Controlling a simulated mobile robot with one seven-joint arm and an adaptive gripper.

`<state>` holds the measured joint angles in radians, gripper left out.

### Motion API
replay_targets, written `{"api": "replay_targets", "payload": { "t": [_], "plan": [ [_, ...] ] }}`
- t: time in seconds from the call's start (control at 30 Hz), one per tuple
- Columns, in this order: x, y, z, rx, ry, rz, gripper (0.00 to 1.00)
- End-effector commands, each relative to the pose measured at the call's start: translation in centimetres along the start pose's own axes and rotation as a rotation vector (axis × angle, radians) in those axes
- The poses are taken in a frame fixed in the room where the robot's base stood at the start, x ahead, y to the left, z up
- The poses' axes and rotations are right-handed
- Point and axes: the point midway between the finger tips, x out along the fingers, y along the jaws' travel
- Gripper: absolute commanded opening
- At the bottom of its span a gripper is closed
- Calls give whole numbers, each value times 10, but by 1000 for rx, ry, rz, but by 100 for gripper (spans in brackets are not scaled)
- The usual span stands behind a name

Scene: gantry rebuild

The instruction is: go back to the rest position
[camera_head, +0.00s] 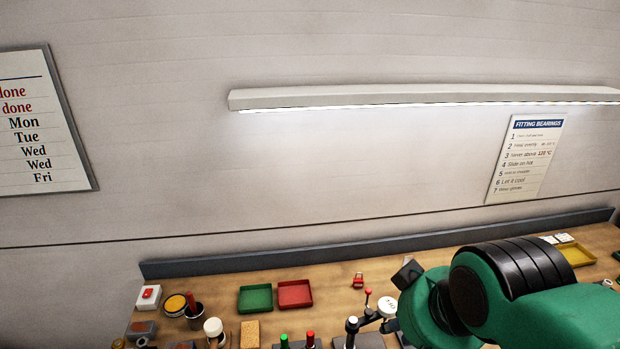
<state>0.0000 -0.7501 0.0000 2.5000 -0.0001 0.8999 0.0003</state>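My green arm with black ribbed bands crosses the lower right of the head view, over the workbench (345,262). Its links hide part of the bench's right side. My gripper is not in view, so I cannot see its fingers or whether it holds anything.
A green tray (242,299) and red tray (281,294) lie on the bench. A switch box (148,297), yellow-topped tin (175,304) and white-capped bottle (214,329) stand at the left. A yellow tray (577,255) lies at the right. A lamp (420,95) hangs above.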

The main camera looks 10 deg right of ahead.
Motion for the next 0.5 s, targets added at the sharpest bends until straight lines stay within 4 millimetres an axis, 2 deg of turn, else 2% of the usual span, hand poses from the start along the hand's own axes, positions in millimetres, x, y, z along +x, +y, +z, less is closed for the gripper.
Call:
{"api": "replay_targets", "payload": {
  "t": [0.03,0.3,0.5],
  "plan": [
    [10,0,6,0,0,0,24],
    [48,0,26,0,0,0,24],
    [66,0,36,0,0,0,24]
  ]
}}
